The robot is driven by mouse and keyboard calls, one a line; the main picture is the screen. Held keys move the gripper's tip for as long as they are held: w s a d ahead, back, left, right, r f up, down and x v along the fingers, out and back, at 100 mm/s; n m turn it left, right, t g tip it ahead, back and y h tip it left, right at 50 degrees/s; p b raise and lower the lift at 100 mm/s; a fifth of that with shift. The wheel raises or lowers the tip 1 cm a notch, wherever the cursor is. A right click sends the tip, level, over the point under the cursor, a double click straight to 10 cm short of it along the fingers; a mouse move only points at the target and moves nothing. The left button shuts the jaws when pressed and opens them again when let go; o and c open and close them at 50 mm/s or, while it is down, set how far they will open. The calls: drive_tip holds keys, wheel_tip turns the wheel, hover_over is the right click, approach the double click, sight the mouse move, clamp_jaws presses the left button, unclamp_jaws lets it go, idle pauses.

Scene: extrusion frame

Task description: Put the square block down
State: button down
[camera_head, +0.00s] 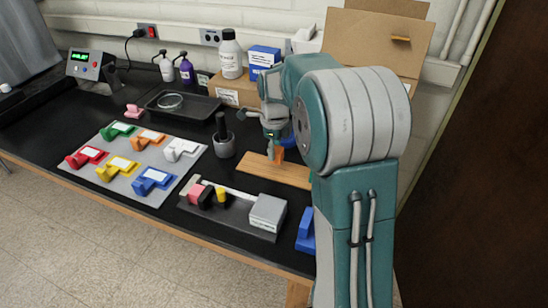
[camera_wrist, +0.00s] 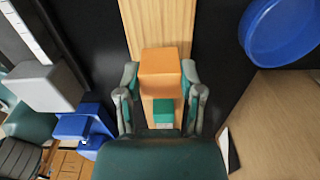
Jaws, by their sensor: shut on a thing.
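An orange square block (camera_head: 279,154) is held between the fingers of my gripper (camera_head: 273,147), over the light wooden board (camera_head: 262,168). In the wrist view the orange block (camera_wrist: 160,68) sits between the two fingertips (camera_wrist: 161,85), with a finger against each side. A small green piece (camera_wrist: 163,108) shows just below the block, between the fingers. The wooden board (camera_wrist: 158,22) runs beneath and beyond the block. I cannot tell whether the block's underside touches the board.
A blue block (camera_head: 305,235) and a grey box (camera_head: 267,213) on a dark tray stand in front of the board. A grey mat (camera_head: 117,178) with several colored pieces lies left. A dark pot (camera_head: 223,143) stands nearby. Cardboard boxes (camera_head: 372,42) and a blue round thing (camera_wrist: 280,28) are behind.

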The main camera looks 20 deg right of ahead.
wheel_tip(320, 180, down, 3)
drive_tip(key=shift+r, duration=0.2)
drive_tip(key=shift+w+f, duration=0.1)
drive_tip(key=shift+f, duration=0.3)
drive_tip(key=shift+a, duration=0.15)
drive_tip(key=shift+c, duration=1.2)
unclamp_jaws()
